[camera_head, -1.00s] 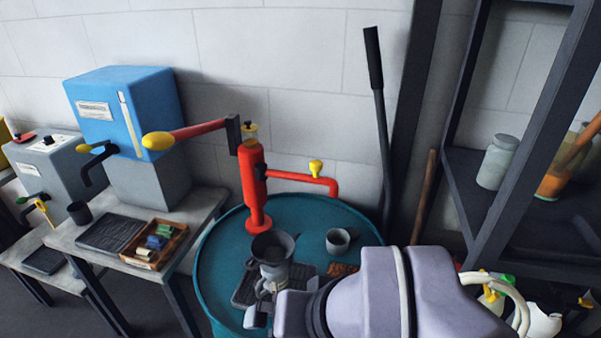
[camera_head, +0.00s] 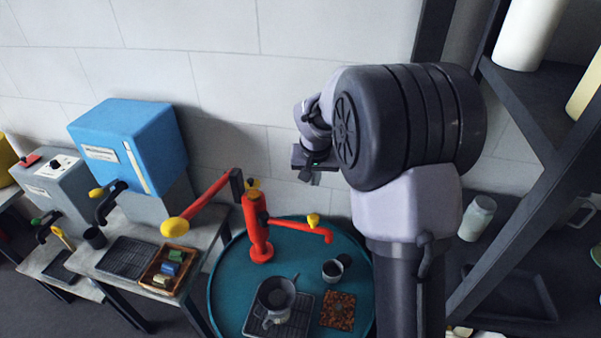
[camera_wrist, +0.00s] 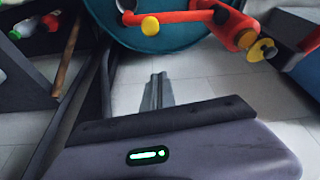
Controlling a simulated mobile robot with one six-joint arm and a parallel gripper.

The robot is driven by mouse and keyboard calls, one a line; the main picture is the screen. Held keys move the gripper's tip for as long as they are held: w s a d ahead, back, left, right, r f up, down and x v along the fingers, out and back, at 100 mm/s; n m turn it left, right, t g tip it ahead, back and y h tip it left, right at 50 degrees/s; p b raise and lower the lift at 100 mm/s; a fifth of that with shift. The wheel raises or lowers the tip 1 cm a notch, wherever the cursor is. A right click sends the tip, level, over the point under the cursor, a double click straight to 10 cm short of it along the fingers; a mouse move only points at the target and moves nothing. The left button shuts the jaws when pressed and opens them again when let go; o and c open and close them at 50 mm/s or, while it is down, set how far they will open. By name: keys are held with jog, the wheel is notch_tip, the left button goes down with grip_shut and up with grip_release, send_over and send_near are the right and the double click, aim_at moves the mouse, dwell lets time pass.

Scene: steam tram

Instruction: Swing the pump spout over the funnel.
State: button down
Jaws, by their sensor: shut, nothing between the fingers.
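The red pump (camera_head: 256,226) stands upright on the round teal table (camera_head: 228,290). Its red spout (camera_head: 288,224) reaches right, with a yellow tap (camera_head: 313,219) and a downturned tip. The dark funnel (camera_head: 277,292) sits in a grey vessel on a dark grid tray at the table's front. The spout tip is behind and to the right of the funnel, not above it. My gripper (camera_head: 315,168) is raised above the spout, apart from it, shut and empty. In the wrist view my fingers (camera_wrist: 157,90) are together, and the spout (camera_wrist: 150,16) shows at the top.
The pump's lever with a yellow knob (camera_head: 174,227) sticks out left. A grey cup (camera_head: 332,270) and a brown perforated square (camera_head: 338,310) are on the table. A blue machine (camera_head: 125,150) stands left, dark shelving (camera_head: 545,110) right. The wall is behind.

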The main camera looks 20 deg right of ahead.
notch_tip(320, 180, down, 10)
jog(key=shift+s+a, duration=0.2)
jog(key=shift+s, duration=0.25)
dwell(0.4)
jog(key=shift+s+a+f+b, duration=0.1)
jog(key=shift+s+b, duration=0.05)
jog(key=shift+b, duration=0.3)
